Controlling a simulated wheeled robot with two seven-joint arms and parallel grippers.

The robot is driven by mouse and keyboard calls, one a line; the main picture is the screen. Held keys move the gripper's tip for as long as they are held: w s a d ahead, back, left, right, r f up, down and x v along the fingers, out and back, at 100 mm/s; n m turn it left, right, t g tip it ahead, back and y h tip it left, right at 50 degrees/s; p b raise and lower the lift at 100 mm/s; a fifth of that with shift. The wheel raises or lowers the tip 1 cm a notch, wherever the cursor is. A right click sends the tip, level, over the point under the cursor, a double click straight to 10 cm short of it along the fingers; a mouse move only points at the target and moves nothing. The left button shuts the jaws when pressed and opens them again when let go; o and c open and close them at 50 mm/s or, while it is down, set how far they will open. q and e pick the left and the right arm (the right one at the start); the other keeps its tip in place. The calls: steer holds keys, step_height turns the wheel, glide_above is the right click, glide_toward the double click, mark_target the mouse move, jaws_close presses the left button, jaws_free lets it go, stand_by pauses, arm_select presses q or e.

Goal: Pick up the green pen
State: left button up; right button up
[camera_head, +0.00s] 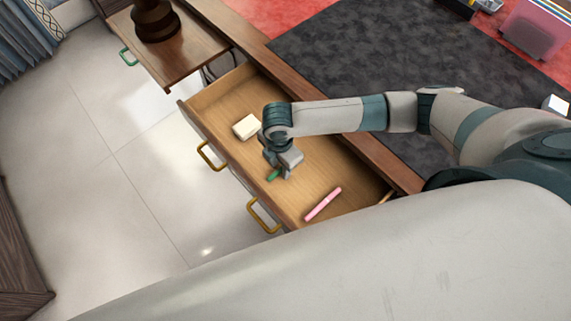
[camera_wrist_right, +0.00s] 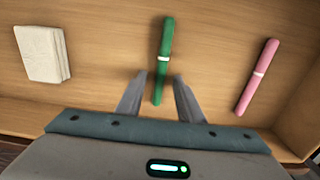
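The green pen (camera_wrist_right: 164,60) lies on the floor of the open drawer. In the head view only a short end of the green pen (camera_head: 273,175) shows beside my right gripper (camera_head: 285,172), which hides the rest. My right gripper (camera_wrist_right: 159,88) is open in the right wrist view, with one finger on each side of the pen's near end. I cannot tell how high the fingers are above the drawer floor. No left gripper shows.
A pink pen (camera_head: 322,204) and a cream block (camera_head: 246,127) lie in the same drawer (camera_head: 225,92), on either side of the green pen. The drawer walls surround the space. A dark desk mat (camera_head: 400,60) lies beyond the drawer.

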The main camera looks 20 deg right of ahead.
mark_target(280, 169)
arm_select(q)
steer(key=shift+w, duration=0.1)
arm_select(e)
steer(key=shift+c, duration=0.3)
jaws_close()
steer(key=shift+r, duration=0.15)
steer(key=shift+r, duration=0.2)
step_height(280, 169, up, 3)
steer(key=shift+r+b, duration=0.1)
steer(key=shift+b, duration=0.3)
arm_select(q)
steer(key=w+d+r+t+b, duration=0.1)
steer(key=w+d+t, duration=0.1)
steer(key=w, duration=0.5)
steer(key=shift+w+d+r+h, duration=0.25)
steer(key=shift+w+d+h, duration=0.05)
steer(key=shift+d, duration=0.3)
arm_select(e)
steer(key=s+d+r, duration=0.7)
steer(key=s, duration=0.2)
steer(key=shift+d, duration=0.25)
arm_select(q)
steer(key=shift+s+f, duration=0.15)
steer(key=shift+s, duration=0.05)
arm_select(e)
steer(key=shift+w+r, duration=0.1)
